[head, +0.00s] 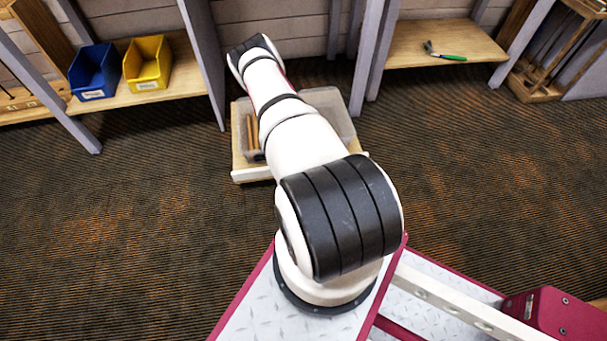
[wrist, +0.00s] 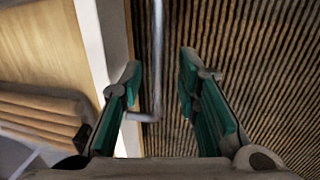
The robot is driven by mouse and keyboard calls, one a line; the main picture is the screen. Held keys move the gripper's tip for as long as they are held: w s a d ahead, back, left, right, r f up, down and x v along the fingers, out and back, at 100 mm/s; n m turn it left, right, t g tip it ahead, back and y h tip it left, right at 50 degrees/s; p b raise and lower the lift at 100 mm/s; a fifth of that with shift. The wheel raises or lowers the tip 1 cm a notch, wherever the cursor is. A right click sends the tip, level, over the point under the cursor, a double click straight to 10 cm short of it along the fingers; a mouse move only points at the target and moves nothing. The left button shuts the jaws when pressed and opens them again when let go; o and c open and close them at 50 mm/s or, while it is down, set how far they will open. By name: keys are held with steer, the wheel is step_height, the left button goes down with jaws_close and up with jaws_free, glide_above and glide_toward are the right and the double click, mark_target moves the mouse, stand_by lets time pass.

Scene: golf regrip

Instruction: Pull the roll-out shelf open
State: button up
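The roll-out shelf (head: 240,163) is a low wooden board with a white front strip, sticking out past the grey uprights in the head view. My arm covers much of it. The wrist view shows its light wooden top (wrist: 50,40) and white front (wrist: 97,50) at left. A grey metal bar handle (wrist: 157,55) runs along that front and bends back to it at its lower end. My gripper (wrist: 160,75) is open, with the handle between its teal-padded fingers, nearer the left one. Contact cannot be told. The gripper is hidden in the head view.
Blue (head: 94,75) and yellow (head: 147,65) bins stand on a bench at left. A green-handled tool (head: 447,56) lies on the right bench. The striped carpet (head: 150,220) before the shelf is clear.

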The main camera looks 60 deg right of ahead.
step_height(320, 180, up, 12)
steer(key=s+a, duration=0.1)
steer(key=a, duration=0.1)
steer(key=shift+s+f, duration=0.15)
steer(key=shift+s, duration=0.15)
steer(key=shift+d, duration=0.1)
stand_by(0.4)
